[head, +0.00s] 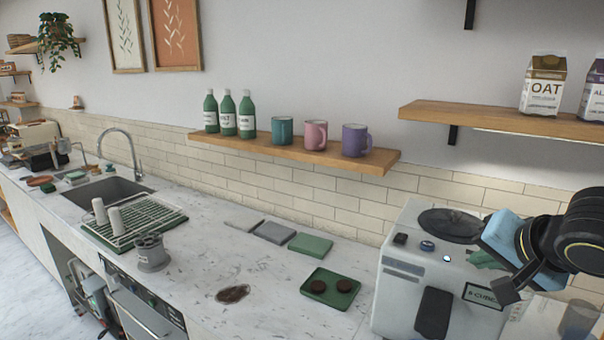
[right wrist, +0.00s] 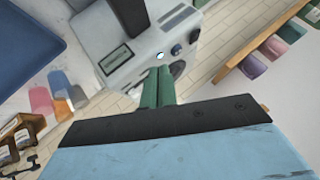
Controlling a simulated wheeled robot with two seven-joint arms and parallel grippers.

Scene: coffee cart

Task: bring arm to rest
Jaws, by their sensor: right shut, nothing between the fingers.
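My right gripper (head: 482,260) is at the right of the head view, a pale blue body with green fingers, in front of the white machine's upper right part. In the right wrist view its two green fingers (right wrist: 157,86) lie side by side, shut and empty. They point toward the white machine (right wrist: 135,45); I cannot tell whether they touch it. My dark right arm enters from the right edge of the head view. My left gripper is in neither view.
The white machine (head: 410,285) stands at the counter's right. A green tray (head: 322,301) with two dark round pieces, a brown spill (head: 232,294) and a grey holder (head: 151,254) are left of it. A shelf (head: 300,152) carries mugs and bottles. The counter's middle is mostly clear.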

